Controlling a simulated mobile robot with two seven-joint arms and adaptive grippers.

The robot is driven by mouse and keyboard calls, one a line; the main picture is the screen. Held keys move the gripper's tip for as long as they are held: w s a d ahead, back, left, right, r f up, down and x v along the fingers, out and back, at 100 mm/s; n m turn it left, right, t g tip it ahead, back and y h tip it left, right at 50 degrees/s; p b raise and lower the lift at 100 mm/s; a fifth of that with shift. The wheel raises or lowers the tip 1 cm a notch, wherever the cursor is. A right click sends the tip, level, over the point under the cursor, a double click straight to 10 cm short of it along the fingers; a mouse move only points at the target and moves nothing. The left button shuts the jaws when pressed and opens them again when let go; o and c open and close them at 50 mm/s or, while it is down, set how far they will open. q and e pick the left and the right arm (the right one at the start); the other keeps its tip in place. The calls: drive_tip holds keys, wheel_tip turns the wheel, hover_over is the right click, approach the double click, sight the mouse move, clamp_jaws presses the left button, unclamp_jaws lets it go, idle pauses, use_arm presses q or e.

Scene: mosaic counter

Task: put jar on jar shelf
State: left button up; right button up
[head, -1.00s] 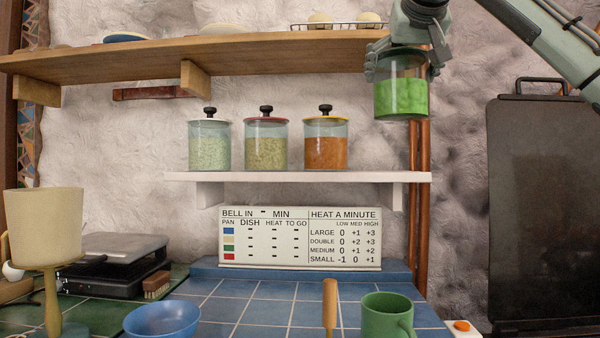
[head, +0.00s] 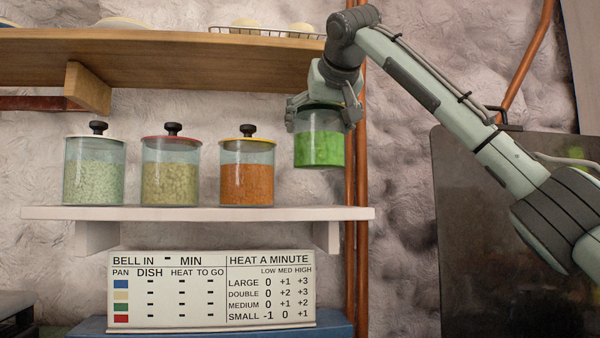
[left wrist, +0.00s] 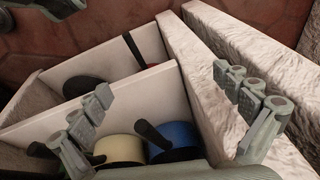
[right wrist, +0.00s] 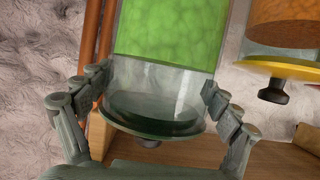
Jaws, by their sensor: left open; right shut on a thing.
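A glass jar with bright green contents (head: 319,150) is held upright in my right gripper (head: 325,108), which is shut around its upper part. In the right wrist view the jar (right wrist: 170,35) shows between the two fingers (right wrist: 150,95). The white jar shelf (head: 200,213) carries three jars: pale green (head: 94,180), olive with a red lid (head: 170,180) and orange with a yellow lid (head: 247,180). The held jar hangs a little above shelf level, right of the orange jar and apart from it. My left gripper (left wrist: 165,110) is open and empty above a bin with pans.
A wooden shelf (head: 180,60) runs above the jars, with a wire rack near its right end. Copper pipes (head: 358,220) run behind the shelf's right end. A sign board (head: 210,290) stands below. Free shelf room lies right of the orange jar.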

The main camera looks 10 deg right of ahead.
sight(319, 160)
wheel_tip(319, 160, down, 3)
drive_tip(key=shift+w+d+r, duration=0.1)
wheel_tip(319, 160, down, 4)
drive_tip(key=shift+f+b, duration=0.1)
drive_tip(key=shift+b, duration=0.3)
use_arm(q)
drive_tip(key=shift+w+r, duration=0.2)
drive_tip(key=shift+r, duration=0.9)
use_arm(e)
drive_tip(key=o, duration=1.4)
drive_tip(key=shift+f, duration=0.2)
drive_tip(key=shift+o, duration=1.1)
use_arm(q)
drive_tip(key=shift+r, duration=0.1)
use_arm(e)
drive_tip(key=shift+r, duration=0.1)
